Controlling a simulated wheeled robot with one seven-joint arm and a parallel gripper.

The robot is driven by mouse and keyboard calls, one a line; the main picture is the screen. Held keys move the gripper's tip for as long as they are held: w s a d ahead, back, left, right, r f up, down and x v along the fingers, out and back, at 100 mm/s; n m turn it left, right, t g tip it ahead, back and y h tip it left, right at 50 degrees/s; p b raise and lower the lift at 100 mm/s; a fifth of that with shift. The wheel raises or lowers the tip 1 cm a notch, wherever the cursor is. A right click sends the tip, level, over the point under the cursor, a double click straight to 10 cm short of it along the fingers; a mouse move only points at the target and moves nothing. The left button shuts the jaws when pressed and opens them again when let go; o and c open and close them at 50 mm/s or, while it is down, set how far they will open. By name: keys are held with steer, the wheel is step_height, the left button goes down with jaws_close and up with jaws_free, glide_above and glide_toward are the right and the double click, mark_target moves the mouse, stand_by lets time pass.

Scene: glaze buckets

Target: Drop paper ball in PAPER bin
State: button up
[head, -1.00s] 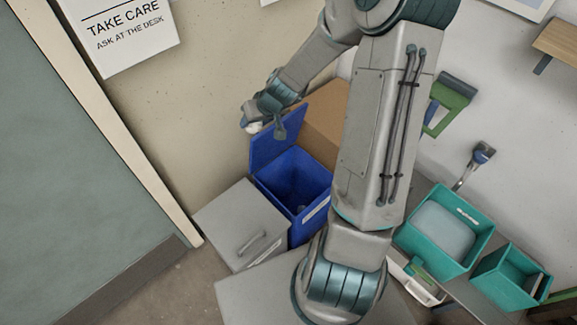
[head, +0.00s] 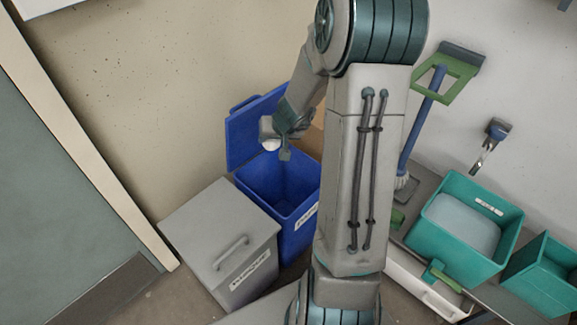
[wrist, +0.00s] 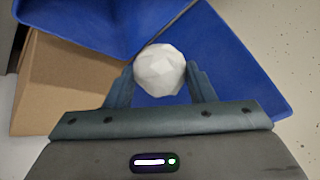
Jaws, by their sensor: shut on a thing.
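My gripper (wrist: 160,82) is shut on a white, faceted paper ball (wrist: 160,68), which sits between its two fingers in the wrist view. In the head view the ball (head: 271,145) shows small and pale at my gripper (head: 279,148). The gripper is above the opening of a blue bin (head: 275,185), in front of its raised blue lid (head: 237,140). The bin has a white label (head: 306,215) that is partly hidden by my arm, so I cannot read it whole. Blue lid and bin surfaces also show in the wrist view (wrist: 235,65).
A grey bin (head: 205,225) with a shut, handled lid stands left of the blue bin. A cardboard box (wrist: 70,80) is beside the blue bin. Teal buckets (head: 415,235) stand at the right. A blue-handled tool (head: 421,120) leans near the wall.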

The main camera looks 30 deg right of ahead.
steer(key=d+f+m+b, duration=0.1)
steer(key=d+f+b, duration=0.1)
steer(key=f+b, duration=0.5)
steer(key=d+f+m+h+b, duration=0.1)
steer(key=d+f+b, duration=0.1)
steer(key=f+b, duration=0.4)
steer(key=shift+d+f+b, duration=0.35)
steer(key=shift+d+b, duration=0.05)
steer(key=shift+b, duration=0.55)
steer(key=o, duration=1)
steer(key=shift+s, duration=0.1)
steer(key=p+v, duration=0.3)
steer(key=v, duration=0.4)
steer(key=p+v, duration=0.3)
steer(key=v, duration=0.3)
steer(key=shift+s+a+r+p, duration=0.2)
steer(key=shift+r+p, duration=0.15)
steer(key=shift+p, duration=0.05)
